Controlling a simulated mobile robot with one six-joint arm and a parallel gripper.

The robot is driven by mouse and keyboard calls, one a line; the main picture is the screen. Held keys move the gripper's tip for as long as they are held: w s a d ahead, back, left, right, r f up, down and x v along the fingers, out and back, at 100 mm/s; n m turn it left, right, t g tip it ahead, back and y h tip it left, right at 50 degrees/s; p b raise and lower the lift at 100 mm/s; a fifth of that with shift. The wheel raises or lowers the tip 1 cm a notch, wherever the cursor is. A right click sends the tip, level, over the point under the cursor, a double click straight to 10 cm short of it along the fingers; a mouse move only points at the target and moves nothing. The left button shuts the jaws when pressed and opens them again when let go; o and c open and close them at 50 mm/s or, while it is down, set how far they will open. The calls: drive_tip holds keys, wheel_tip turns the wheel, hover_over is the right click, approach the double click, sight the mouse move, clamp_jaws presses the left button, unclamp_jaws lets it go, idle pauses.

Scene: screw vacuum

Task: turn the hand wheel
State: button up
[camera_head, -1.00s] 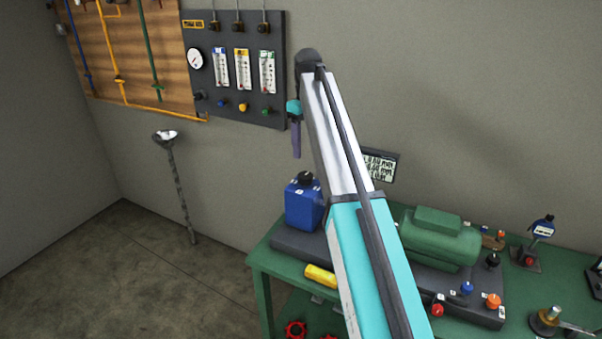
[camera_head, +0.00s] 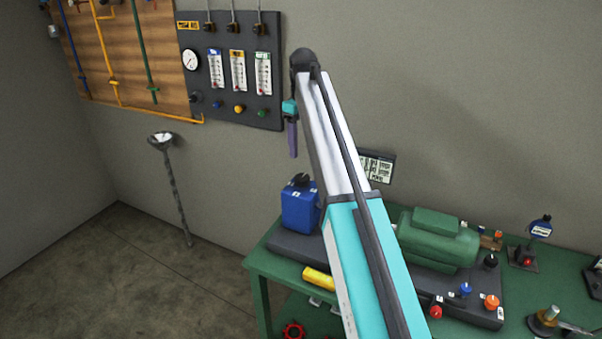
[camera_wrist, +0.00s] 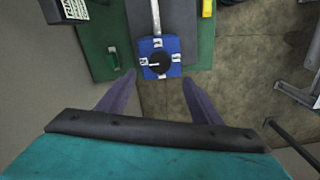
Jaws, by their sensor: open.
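A red wheel-shaped part (camera_head: 293,331) shows at the bottom edge of the head view, low beside the green bench's leg and partly cut off. A blue box (camera_head: 300,208) with a black knob on top stands on the bench; the knob faces the camera in the wrist view (camera_wrist: 158,63). I cannot tell for certain which of these is the hand wheel. My gripper (camera_wrist: 159,77) has its two purple fingers spread apart with nothing between them. In the head view my gripper (camera_head: 292,150) hangs in the air above and left of the blue box, near the wall.
The green bench (camera_head: 262,262) carries a green motor (camera_head: 438,240), a yellow cylinder (camera_head: 318,279) and several coloured knobs. A gauge panel (camera_head: 227,105) hangs on the wall. A tall funnel stand (camera_head: 172,180) stands left of the bench. Floor between them is clear.

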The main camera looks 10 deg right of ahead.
sight(302, 177)
drive_tip(key=shift+f+p, duration=1.5)
drive_tip(key=shift+f, duration=4.1)
drive_tip(key=c, duration=1.1)
drive_tip(key=shift+m, duration=0.5)
